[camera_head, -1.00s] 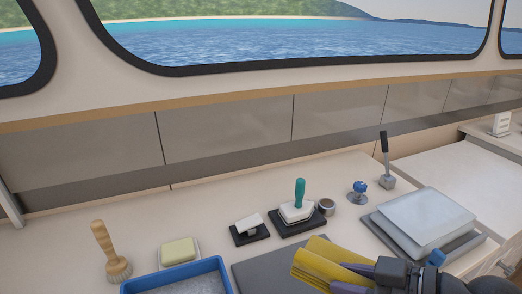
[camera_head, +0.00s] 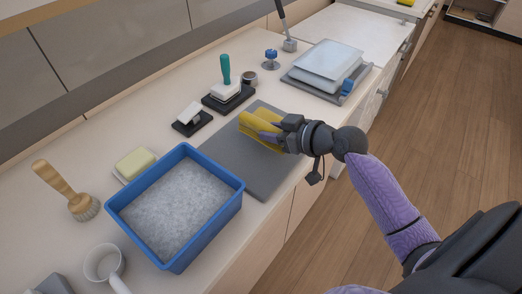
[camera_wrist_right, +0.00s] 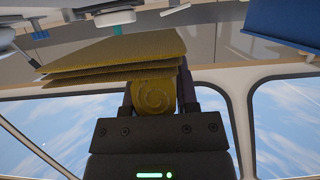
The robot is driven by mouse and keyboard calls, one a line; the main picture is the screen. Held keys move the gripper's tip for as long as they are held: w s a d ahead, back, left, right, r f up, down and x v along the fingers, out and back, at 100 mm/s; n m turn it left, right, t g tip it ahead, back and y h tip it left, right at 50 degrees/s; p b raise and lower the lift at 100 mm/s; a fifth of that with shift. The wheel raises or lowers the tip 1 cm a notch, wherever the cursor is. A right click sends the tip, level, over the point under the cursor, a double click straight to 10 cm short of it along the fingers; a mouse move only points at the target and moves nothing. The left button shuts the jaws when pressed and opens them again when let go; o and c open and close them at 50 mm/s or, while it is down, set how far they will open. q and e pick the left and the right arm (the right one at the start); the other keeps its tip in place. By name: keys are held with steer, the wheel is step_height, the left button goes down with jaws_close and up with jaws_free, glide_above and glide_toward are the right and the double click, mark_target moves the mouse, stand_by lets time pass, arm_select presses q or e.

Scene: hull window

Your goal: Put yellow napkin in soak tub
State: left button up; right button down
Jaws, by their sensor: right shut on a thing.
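The yellow napkin (camera_head: 259,124) is folded and held in my right gripper (camera_head: 279,130), over the far right part of the grey mat. In the right wrist view the folded napkin (camera_wrist_right: 110,57) sits between the fingers, with a rolled yellow part near the palm. The blue soak tub (camera_head: 224,214) stands left of the mat in the head view, filled with greyish, sudsy-looking water. The tub, seemingly, shows as a blue shape (camera_wrist_right: 283,22) in the right wrist view's upper right corner. My left gripper is not in view.
The grey mat (camera_head: 262,175) lies between tub and gripper. Behind the mat stand black stands (camera_head: 191,124) and a teal-handled tool (camera_head: 226,70). Stacked trays (camera_head: 326,65) are at right.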

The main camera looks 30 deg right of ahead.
mark_target(272, 156)
step_height(272, 156, down, 5)
steer(key=shift+b, duration=0.85)
steer(key=shift+f, duration=0.1)
steer(key=shift+c, duration=1.8)
jaws_free()
